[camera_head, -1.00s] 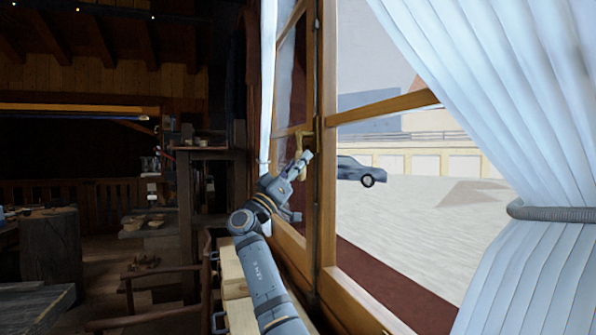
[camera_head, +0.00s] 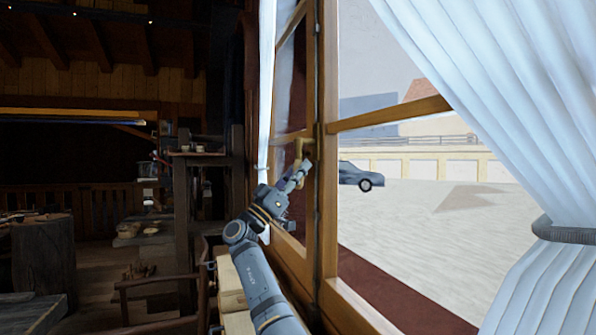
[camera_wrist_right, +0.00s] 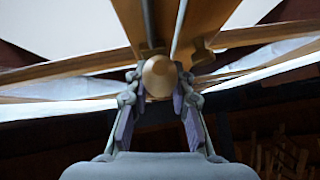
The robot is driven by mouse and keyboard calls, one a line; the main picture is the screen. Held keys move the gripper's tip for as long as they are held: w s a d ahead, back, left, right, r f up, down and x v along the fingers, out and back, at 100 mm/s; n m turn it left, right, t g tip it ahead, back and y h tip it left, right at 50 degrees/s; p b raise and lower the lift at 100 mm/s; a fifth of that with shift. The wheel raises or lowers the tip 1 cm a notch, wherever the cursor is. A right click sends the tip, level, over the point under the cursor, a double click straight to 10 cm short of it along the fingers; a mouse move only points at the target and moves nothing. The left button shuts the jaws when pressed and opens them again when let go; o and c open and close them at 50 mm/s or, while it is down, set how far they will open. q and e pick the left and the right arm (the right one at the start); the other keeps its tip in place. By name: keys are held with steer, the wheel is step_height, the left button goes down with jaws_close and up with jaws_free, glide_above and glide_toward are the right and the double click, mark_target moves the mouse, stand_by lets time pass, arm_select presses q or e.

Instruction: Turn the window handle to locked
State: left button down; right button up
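The window handle (camera_head: 299,148) is a brass-coloured lever on the wooden window frame, below and left of its mounting plate. In the right wrist view its rounded end (camera_wrist_right: 159,76) points toward the camera. My right gripper (camera_head: 304,168) is at the handle, coming from below. In the right wrist view its two fingertips (camera_wrist_right: 160,84) stand on either side of the rounded end, very close to it. I cannot tell whether they press on it or leave a small gap. The gripper partly hides the lower handle in the head view. My left gripper is not in view.
White curtains hang left (camera_head: 266,95) and right (camera_head: 500,100) of the window. The window post (camera_head: 329,200) and sill stand close beside my right arm. A wooden shelf (camera_head: 200,154) and a dark tabletop (camera_head: 30,308) stand at left. A car is outside.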

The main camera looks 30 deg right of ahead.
steer(key=o, duration=0.5)
steer(key=shift+w+d+f, duration=0.1)
steer(key=shift+c, duration=0.2)
steer(key=shift+a+f, duration=0.1)
steer(key=shift+a, duration=0.1)
steer(key=v, duration=1.1)
steer(key=shift+a+f, duration=0.2)
steer(key=shift+a, duration=0.05)
